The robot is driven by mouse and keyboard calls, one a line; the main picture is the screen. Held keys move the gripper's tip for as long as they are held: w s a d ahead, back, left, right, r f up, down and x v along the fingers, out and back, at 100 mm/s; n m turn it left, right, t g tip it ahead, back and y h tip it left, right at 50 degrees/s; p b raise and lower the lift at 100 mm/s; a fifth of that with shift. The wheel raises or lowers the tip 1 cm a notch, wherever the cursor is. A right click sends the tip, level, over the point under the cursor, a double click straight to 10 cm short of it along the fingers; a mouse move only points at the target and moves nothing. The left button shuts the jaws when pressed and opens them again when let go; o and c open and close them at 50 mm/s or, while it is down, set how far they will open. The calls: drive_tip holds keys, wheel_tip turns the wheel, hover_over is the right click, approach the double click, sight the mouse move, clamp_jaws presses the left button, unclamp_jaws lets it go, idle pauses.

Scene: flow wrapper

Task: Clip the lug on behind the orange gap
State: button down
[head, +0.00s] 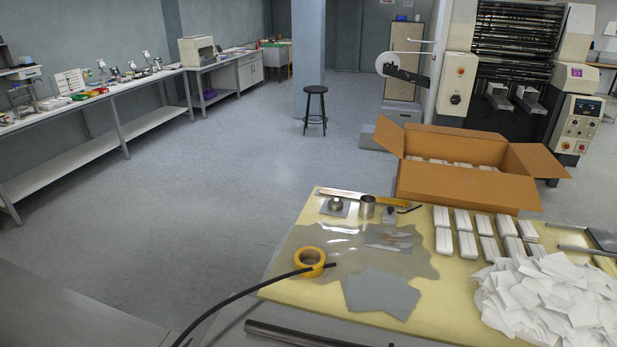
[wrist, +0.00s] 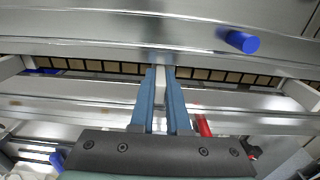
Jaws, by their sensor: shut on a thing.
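In the wrist view, my gripper (wrist: 160,75) points away from the camera with its two blue fingers close together. It is shut on a small pale grey piece, the lug (wrist: 160,86), which shows as a narrow strip between the fingers. The fingertips are at a dark chain (wrist: 98,67) with a row of tan blocks, running left to right in a metal channel. I cannot tell whether the lug touches the chain. No orange gap can be made out. The head view does not show my gripper or the lug.
In the wrist view, a blue knob (wrist: 240,41) and a red part (wrist: 204,126) are near the fingers, with metal rails (wrist: 60,105) beneath. In the head view, a yellow-topped table (head: 285,290) carries tape, white packs and paper; an open carton (head: 465,195) stands behind.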

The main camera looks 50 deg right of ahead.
drive_tip(key=shift+f, duration=0.1)
idle(0.3)
drive_tip(key=c, duration=0.8)
unclamp_jaws()
wheel_tip(320, 180, up, 13)
drive_tip(key=shift+r+b, duration=0.1)
drive_tip(key=shift+b, duration=0.25)
